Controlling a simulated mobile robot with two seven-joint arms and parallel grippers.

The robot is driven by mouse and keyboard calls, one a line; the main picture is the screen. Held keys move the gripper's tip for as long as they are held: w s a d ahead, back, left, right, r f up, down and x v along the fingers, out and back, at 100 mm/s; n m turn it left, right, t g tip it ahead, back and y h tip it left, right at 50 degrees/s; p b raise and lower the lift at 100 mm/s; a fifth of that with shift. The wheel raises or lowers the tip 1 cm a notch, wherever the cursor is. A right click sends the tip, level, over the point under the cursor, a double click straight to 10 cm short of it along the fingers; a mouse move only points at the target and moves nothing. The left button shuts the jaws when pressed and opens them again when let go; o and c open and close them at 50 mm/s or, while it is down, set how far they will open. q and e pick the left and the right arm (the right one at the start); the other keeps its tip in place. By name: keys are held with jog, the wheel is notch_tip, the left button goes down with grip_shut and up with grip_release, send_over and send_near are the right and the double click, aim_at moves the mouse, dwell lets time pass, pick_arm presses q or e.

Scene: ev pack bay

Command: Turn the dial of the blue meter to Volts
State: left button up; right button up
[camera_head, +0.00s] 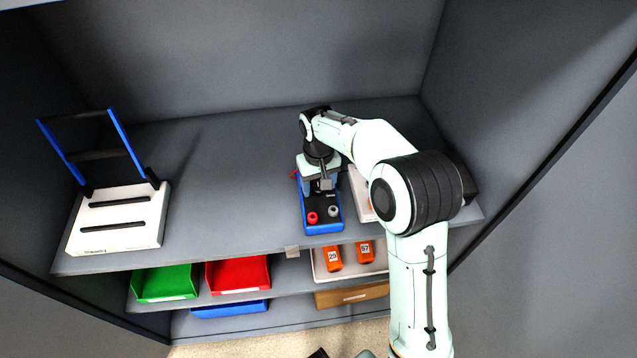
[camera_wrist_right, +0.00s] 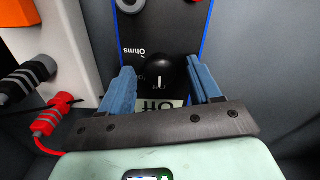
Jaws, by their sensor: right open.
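The blue meter (camera_head: 324,227) lies on the upper shelf, a red and a grey socket on its near end. My right gripper (camera_head: 322,184) is over its far part. In the right wrist view the meter's black face (camera_wrist_right: 172,32) has a blue edge. Its round black dial (camera_wrist_right: 160,72) sits between the open blue fingers of my right gripper (camera_wrist_right: 160,92), with a gap on each side. The dial's white mark points down in that picture. The word "Ohms" stands to the dial's upper left. A pale display below it is partly hidden. My left gripper is not seen.
A white case (camera_head: 118,220) with a blue-framed handle is at the left. The shelf between is clear. Green and red bins (camera_head: 238,275) are below.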

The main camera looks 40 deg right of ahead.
jog(key=c, duration=1.1)
jog(key=shift+o, duration=0.3)
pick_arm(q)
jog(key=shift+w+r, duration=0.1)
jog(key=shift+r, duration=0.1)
pick_arm(e)
jog(key=shift+m, duration=0.4)
jog(key=shift+m+p, duration=0.55)
jog(key=shift+m, duration=0.35)
jog(key=m+p, duration=0.1)
jog(key=m, duration=0.2)
jog(key=shift+r+m, duration=0.1)
jog(key=shift+m, duration=0.2)
pick_arm(q)
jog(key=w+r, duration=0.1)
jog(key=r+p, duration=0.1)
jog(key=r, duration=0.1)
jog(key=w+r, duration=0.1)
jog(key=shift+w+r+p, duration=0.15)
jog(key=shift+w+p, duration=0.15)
jog(key=shift+p, duration=0.05)
pick_arm(e)
jog(key=m, duration=0.5)
jog(key=shift+m, duration=0.4)
